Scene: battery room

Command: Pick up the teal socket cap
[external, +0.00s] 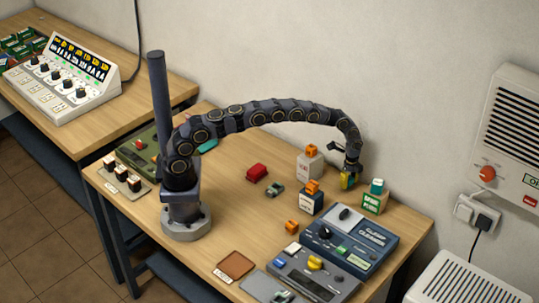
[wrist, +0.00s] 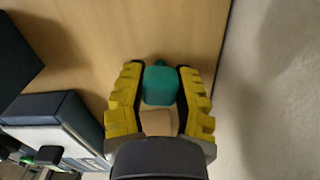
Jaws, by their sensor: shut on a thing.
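My gripper (external: 348,180) hangs above the far right part of the table, its fingers pointing down. In the wrist view its two yellow-edged fingers (wrist: 160,100) are shut on the teal socket cap (wrist: 160,86), which lies between them. A small tan piece (wrist: 159,122) shows between the fingers, nearer the palm; I cannot tell whether it is part of the cap. In the external view the fingers hide most of what they hold. Another teal piece (external: 377,185) shows there, on top of a green-labelled box (external: 374,204) just right of my gripper.
A blue-grey device (external: 375,240) lies in front. The wall (wrist: 275,90) is close on the right in the wrist view.

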